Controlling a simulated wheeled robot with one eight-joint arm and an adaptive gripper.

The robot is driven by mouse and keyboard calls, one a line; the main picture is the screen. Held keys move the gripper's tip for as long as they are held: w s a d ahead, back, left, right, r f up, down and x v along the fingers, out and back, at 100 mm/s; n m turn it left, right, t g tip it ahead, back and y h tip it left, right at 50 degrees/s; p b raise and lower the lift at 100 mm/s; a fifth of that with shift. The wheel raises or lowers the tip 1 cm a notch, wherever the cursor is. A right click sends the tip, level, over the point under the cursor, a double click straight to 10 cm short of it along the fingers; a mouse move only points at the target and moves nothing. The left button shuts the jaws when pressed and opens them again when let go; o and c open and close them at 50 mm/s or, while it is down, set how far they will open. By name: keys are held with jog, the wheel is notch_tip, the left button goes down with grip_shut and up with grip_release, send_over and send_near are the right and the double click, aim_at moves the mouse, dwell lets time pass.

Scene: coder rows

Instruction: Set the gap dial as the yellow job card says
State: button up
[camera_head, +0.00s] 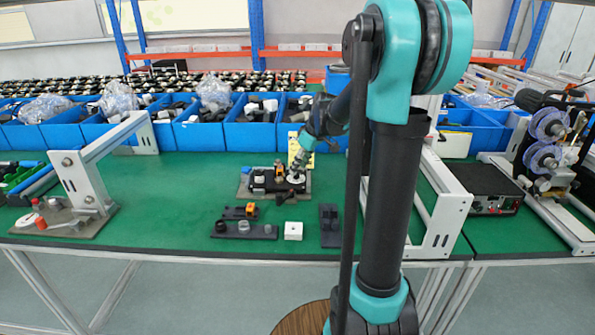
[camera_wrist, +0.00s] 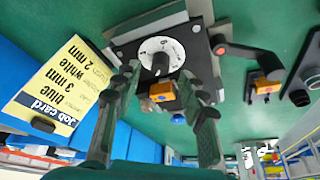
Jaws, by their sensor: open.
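The gap dial (camera_wrist: 172,48) is a white disc with dark marks and a black knob (camera_wrist: 160,64), set on a dark plate in the wrist view. In the head view the white dial (camera_head: 295,178) lies just under my gripper (camera_head: 296,173). My gripper (camera_wrist: 158,78) is open, with its fingers either side of the knob; I cannot tell whether they touch it. The yellow job card (camera_wrist: 60,85) appears upside down at left, with "Job card", "blue", "3 mm", "white" and "2 mm" legible; its smaller print is unclear. It stands behind the dial in the head view (camera_head: 295,144).
A black lever with a red end (camera_wrist: 220,48) sits right of the dial. An orange block (camera_wrist: 161,91) lies near the fingers. Blue bins (camera_head: 250,135) line the back.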

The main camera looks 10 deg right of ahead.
jog(key=shift+x, duration=1.35)
jog(key=shift+c, duration=0.3)
grip_shut()
